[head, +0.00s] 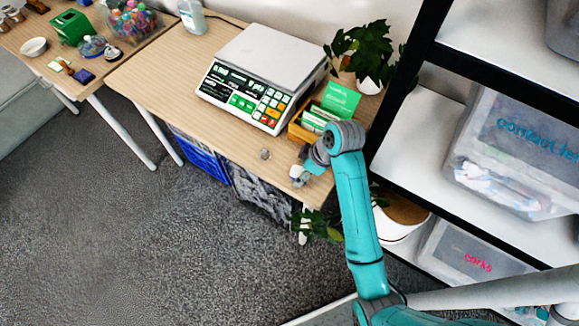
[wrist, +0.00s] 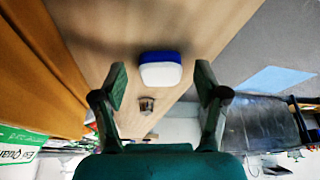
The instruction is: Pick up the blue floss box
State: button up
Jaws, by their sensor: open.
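The floss box (wrist: 160,73) is small, with a blue part and a white part. In the wrist view it sits on the wooden table between and just beyond my fingertips, with gaps on both sides. My gripper (wrist: 162,82) is open and empty, its two fingers spread left and right of the box. In the head view, my gripper (head: 305,173) is low at the table's front right corner. A small white patch beside it there seems to be the box (head: 296,171), mostly hidden by the gripper.
A small greyish object (wrist: 147,104) stands close by, also seen in the head view (head: 265,154). An orange-brown organiser (head: 298,132) with green-and-white boxes, a scale (head: 262,75) and a potted plant (head: 362,55) stand behind. A black-framed shelf (head: 405,90) is at right.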

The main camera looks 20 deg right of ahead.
jog(key=c, duration=0.8)
jog(key=shift+c, duration=0.2)
